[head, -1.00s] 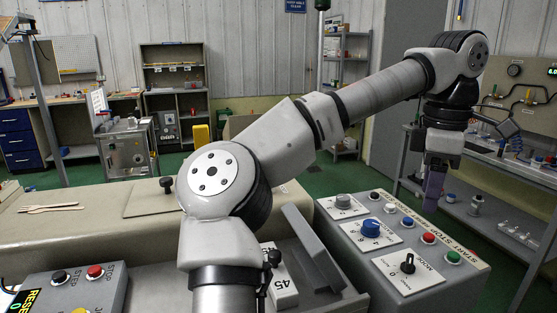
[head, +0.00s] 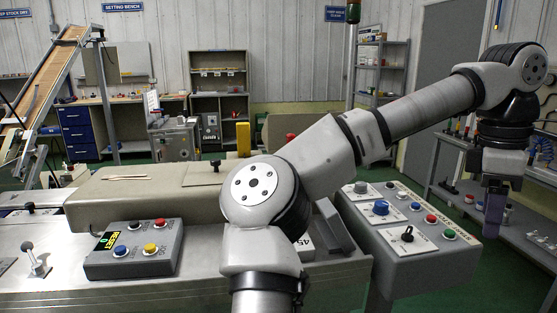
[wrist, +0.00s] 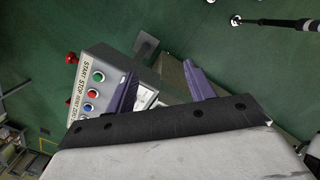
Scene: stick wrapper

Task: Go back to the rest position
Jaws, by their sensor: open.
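My gripper (head: 493,208) hangs at the right in the head view, its purple fingers pointing down. It is beside the right end of the grey control box (head: 430,262), in the air and apart from it as far as I can tell. In the wrist view my gripper (wrist: 165,90) shows two purple fingers spread apart with nothing held between them. The control box (wrist: 112,62) with its START and STOP buttons lies behind and to the left of the fingers there. My arm reaches from the bottom middle to the upper right.
A beige machine cover (head: 130,200) and a small button box (head: 135,250) stand left of my arm. A shelf bench (head: 460,180) stands at the right, behind my gripper. Green floor (head: 500,270) is open at the lower right.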

